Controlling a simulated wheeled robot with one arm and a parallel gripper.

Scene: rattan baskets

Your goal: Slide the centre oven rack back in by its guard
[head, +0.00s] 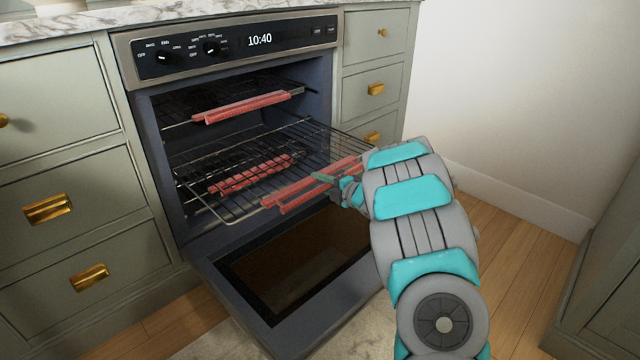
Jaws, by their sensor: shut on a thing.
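The centre oven rack (222,206) is a wire rack pulled part way out of the open oven, above the lowered door. Its red guard (290,194) runs along its front edge. My gripper (330,180) is at the right part of this guard and is shut on it; the fingertips are small and partly covered by my own arm. The upper rack with its red guard (240,108) sits inside the oven. The lower rack's red guard (250,174) shows through the wires of the centre rack.
The oven door (228,290) hangs open below the racks. Drawers with brass handles (48,208) flank the oven. A white wall (520,90) stands at the right, with clear wooden floor (520,262) before it.

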